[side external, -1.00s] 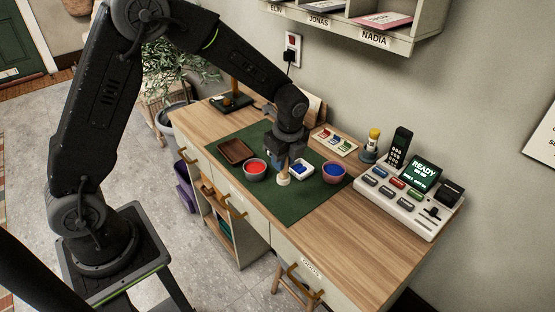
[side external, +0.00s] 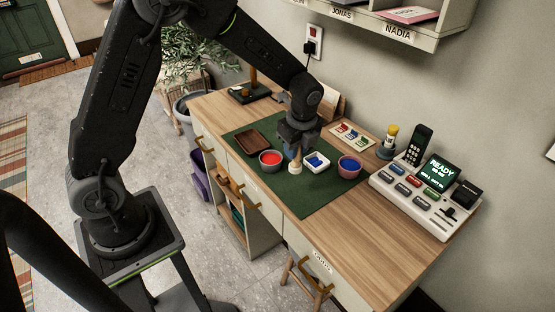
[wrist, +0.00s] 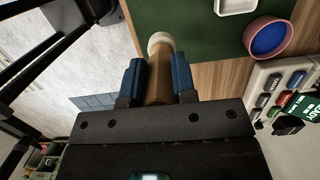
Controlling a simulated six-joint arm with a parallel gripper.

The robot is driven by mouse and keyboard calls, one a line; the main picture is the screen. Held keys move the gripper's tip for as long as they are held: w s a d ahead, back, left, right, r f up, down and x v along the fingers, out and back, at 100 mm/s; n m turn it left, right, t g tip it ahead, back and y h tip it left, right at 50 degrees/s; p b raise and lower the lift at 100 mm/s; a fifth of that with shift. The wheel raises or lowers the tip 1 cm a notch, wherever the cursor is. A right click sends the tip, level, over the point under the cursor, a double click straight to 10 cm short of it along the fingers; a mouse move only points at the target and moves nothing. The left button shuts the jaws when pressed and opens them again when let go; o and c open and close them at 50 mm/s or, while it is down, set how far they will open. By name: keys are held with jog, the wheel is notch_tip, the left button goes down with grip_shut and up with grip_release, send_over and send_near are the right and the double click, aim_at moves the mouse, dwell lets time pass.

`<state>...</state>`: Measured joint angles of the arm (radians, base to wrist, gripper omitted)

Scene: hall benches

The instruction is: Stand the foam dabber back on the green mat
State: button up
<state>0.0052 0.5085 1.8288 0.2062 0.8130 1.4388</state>
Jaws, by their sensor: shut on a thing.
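The foam dabber (side external: 295,167) has a wooden handle and a pale round foam end. It is upright with the foam end down, over the green mat (side external: 308,196) in front of the bowls. My gripper (side external: 294,152) points down and is shut on its handle. In the wrist view, the blue finger pads of my gripper (wrist: 158,78) press on both sides of the dabber (wrist: 160,72), with the pale end beyond them. I cannot tell whether the foam end touches the mat.
A red-paint bowl (side external: 270,159), a white dish with blue (side external: 316,161) and a pink bowl with blue (side external: 349,167) stand close by on the mat. A brown tray (side external: 252,142) lies left. A button console (side external: 425,195) stands right. The mat's front part is clear.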

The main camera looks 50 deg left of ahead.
jog(key=s+a+r, duration=0.3)
jog(key=s+a, duration=0.2)
jog(key=a, duration=0.7)
send_over(290, 182)
jog(key=shift+f, duration=5.2)
jog(key=shift+f, duration=0.15)
jog(key=o, duration=0.9)
